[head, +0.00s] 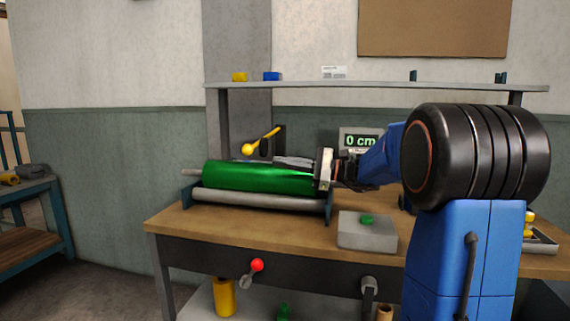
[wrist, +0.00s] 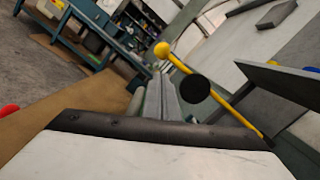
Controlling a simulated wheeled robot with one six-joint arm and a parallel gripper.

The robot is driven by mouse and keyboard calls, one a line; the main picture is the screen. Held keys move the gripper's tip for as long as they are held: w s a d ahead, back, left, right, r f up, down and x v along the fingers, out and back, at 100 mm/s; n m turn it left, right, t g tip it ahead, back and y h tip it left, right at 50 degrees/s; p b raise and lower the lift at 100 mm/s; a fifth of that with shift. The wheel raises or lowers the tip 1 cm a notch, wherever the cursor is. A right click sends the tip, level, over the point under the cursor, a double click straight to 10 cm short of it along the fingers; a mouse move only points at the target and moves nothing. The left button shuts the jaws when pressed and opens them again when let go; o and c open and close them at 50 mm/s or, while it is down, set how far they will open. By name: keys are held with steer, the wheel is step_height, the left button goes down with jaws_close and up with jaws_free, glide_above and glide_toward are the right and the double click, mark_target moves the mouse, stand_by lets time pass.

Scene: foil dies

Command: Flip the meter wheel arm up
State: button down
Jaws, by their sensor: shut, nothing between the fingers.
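The meter wheel arm (head: 265,138) is a yellow bar at the back of the bench, sloping down leftward from a dark post to a yellow ball knob (head: 249,149). The bar also shows in the wrist view (wrist: 221,97), with the ball at its far end and a black wheel (wrist: 196,89) beside its middle. My gripper (head: 322,168) is at the right end of the green roll (head: 255,178), to the right of and lower in the picture than the knob. It is shut and empty, apart from the arm. In the wrist view its pale body (wrist: 150,150) fills the bottom.
The green roll lies over a grey roller (head: 260,199) on the bench (head: 210,227). A display (head: 361,141) reads 0 cm behind my arm. A grey block (head: 367,235) with a green piece stands in front. A shelf (head: 390,87) runs above. A red-knobbed lever (head: 257,265) is on the bench front.

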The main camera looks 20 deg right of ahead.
steer(key=x, duration=0.7)
steer(key=shift+r, duration=0.2)
